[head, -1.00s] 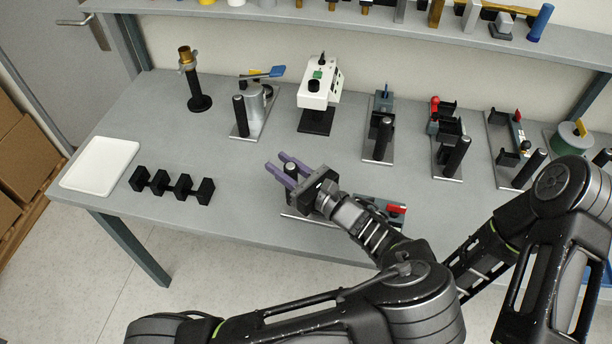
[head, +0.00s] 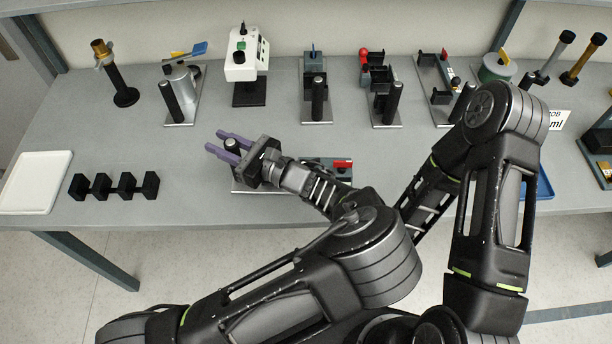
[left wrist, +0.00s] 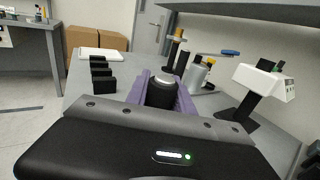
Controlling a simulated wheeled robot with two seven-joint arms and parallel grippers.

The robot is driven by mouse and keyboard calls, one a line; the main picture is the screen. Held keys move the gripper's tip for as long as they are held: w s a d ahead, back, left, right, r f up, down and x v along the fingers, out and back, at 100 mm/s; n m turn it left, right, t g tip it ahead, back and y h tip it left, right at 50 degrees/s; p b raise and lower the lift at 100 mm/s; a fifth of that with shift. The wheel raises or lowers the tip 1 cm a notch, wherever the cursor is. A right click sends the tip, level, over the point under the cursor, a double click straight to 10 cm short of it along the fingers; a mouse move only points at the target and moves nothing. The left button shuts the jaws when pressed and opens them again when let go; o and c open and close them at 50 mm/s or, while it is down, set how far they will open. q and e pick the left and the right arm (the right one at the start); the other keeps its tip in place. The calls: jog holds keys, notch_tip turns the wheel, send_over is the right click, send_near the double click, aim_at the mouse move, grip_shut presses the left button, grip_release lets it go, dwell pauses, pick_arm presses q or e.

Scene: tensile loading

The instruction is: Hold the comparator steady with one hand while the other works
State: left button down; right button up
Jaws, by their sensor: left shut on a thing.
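A fixture with a flat metal plate (head: 240,187), a black upright post (head: 232,146) and a red-tipped grey part (head: 341,163) stands near the table's front edge. I take it for the comparator, but my arm hides much of it. My left gripper (head: 217,141) has its purple fingers either side of the post and is shut on it. In the left wrist view, the post (left wrist: 160,94) sits upright between the fingers (left wrist: 163,79), its light round top showing. My right arm is at the right of the head view; its gripper does not show.
Several other plate-mounted fixtures and a white instrument (head: 246,58) stand in a row behind. A black row of blocks (head: 113,186) and a white tray (head: 36,180) lie at the left. A blue tray (head: 545,182) shows at right. Table between gripper and black blocks is clear.

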aim_at(238, 151)
dwell(0.7)
pick_arm(q)
jog(key=c, duration=1)
grip_release()
jog(key=v, duration=0.7)
jog(key=shift+s+d, duration=0.15)
jog(key=shift+d, duration=0.05)
